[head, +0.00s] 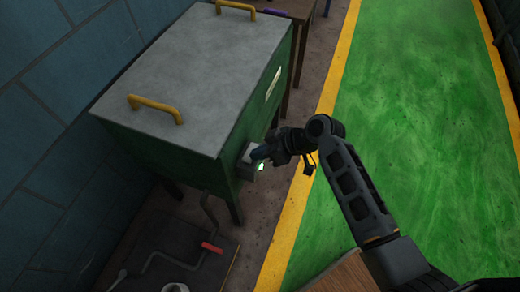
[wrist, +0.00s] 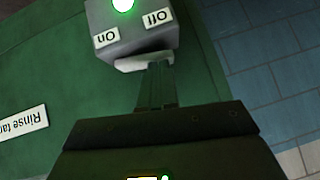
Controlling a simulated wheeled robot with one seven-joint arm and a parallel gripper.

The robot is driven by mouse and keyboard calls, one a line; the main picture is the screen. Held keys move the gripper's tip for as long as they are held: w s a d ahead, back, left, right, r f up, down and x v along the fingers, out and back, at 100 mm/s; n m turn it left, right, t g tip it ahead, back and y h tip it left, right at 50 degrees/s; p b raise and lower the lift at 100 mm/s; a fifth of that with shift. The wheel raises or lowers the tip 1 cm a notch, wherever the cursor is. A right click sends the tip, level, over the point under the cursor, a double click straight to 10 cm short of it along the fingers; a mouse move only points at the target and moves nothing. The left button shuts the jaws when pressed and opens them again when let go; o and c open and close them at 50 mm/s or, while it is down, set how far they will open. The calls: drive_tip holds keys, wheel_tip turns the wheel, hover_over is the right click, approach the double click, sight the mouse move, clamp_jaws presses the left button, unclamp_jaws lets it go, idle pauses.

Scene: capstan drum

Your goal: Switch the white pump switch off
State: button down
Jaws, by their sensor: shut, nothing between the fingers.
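The pump switch is a small grey box (wrist: 130,38) on the green tank side, also in the head view (head: 245,165). The wrist view shows it upside down, with "On" and "Off" labels and a lit green lamp (wrist: 123,4). A pale white part (wrist: 143,63), apparently the switch itself, shows at the box's edge by my fingertips. My gripper (wrist: 156,72) is shut and empty, its tips at this white part, on the "Off" label's side. It also shows in the head view (head: 261,154). I cannot tell whether they touch.
The green tank (head: 170,150) has a grey lid (head: 195,65) with yellow handles. A label starting "Rinse" (wrist: 23,125) is on its side. A red-gripped crank (head: 212,247) lies below in front. The green floor lane (head: 420,100) at right is clear.

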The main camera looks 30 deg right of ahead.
drive_tip(key=shift+s+a+f+n+t+h+b, duration=0.2)
drive_tip(key=shift+a+f+n+t+h+b, duration=0.1)
drive_tip(key=shift+f+h+b, duration=0.25)
drive_tip(key=shift+d+r, duration=0.1)
drive_tip(key=shift+d, duration=0.05)
